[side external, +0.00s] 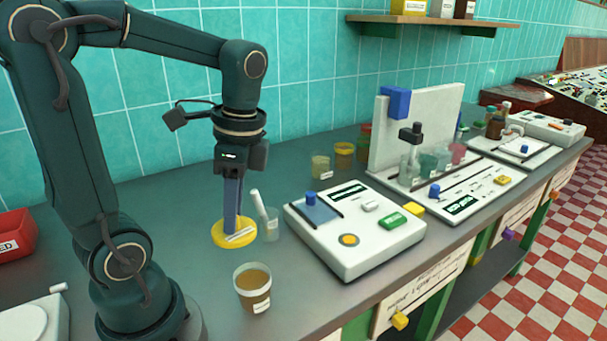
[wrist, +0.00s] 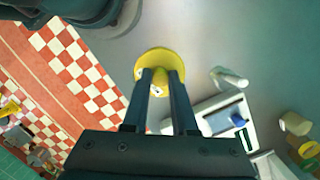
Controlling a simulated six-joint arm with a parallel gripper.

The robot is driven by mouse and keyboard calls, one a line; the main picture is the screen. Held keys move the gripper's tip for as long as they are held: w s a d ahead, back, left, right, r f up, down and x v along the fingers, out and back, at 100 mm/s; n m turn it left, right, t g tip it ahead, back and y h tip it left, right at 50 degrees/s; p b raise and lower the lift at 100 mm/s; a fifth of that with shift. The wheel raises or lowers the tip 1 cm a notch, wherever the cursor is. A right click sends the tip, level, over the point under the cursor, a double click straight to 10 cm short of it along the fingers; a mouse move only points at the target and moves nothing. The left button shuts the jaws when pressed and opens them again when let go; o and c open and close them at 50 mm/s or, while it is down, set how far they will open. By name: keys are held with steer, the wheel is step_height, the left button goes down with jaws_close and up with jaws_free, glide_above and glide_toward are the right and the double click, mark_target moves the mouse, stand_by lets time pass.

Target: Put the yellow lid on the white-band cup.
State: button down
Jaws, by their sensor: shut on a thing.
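The yellow lid (side external: 220,241) is a flat round disc with a pale strip on top, and my gripper (side external: 232,228) is shut on it from above. In the wrist view, the lid (wrist: 160,56) shows at the tips of my gripper (wrist: 162,72). I cannot tell how high the lid is above the counter. A cup (side external: 252,287) of brown liquid, with a pale rim and a small white label, stands upright in front of the lid, apart from it in the side view. It seems to be the white-band cup. In the wrist view, the fingers may hide it.
A clear beaker (side external: 271,226) with a white stick stands just right of the lid. A white device (side external: 375,250) is further right, with small jars (side external: 344,155) behind. A red bin (side external: 15,236) is at the left. The counter left of the cup is clear.

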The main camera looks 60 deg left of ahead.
mark_target(245, 239)
steer(key=d, duration=0.1)
steer(key=d+m, duration=0.1)
steer(key=shift+w+d+r, duration=0.25)
steer(key=shift+d+r, duration=0.05)
steer(key=shift+d+m, duration=0.5)
step_height(245, 239, down, 6)
steer(key=shift+f, duration=0.15)
steer(key=shift+f, duration=0.2)
stand_by(1.7)
steer(key=shift+c, duration=0.7)
jaws_free()
steer(key=shift+w+r, duration=0.1)
steer(key=shift+r, duration=0.05)
steer(key=shift+r, duration=3.4)
